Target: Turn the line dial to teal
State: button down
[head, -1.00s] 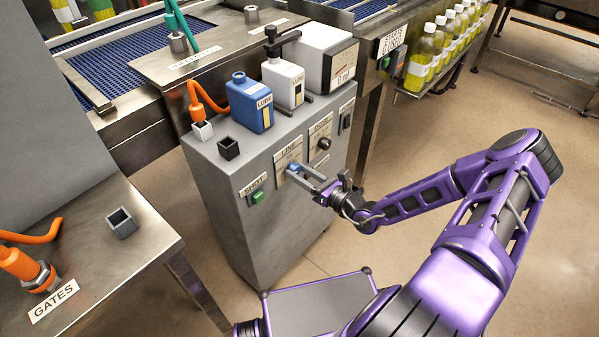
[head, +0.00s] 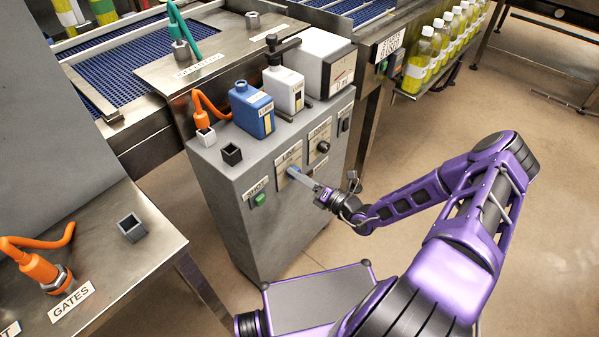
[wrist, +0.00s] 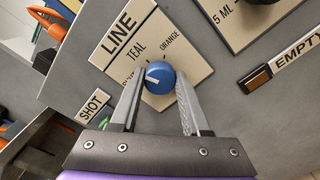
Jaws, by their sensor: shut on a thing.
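The line dial (wrist: 162,84) is a round blue knob with a white pointer mark, set on a plate (wrist: 158,28) marked LINE. In the wrist view TEAL is printed above the dial and ORANGE to its upper right. A third label at the left is partly hidden by a finger. The white mark points left, toward that hidden label, not at TEAL. My gripper (head: 301,178) is shut on the dial, one finger on each side.
The grey cabinet (head: 235,222) also carries a green SHOT button (head: 259,200), a black dose knob (head: 323,147) and an EMPTY switch (wrist: 255,79). Blue (head: 251,108) and white (head: 286,90) bottles stand on top. The floor to the right is open.

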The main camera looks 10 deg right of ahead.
jog(key=shift+m+p, duration=0.4)
jog(key=shift+m, duration=1.5)
jog(key=shift+c, duration=1.9)
grip_release()
jog(key=v, duration=1.7)
jog(key=shift+s+d, duration=0.15)
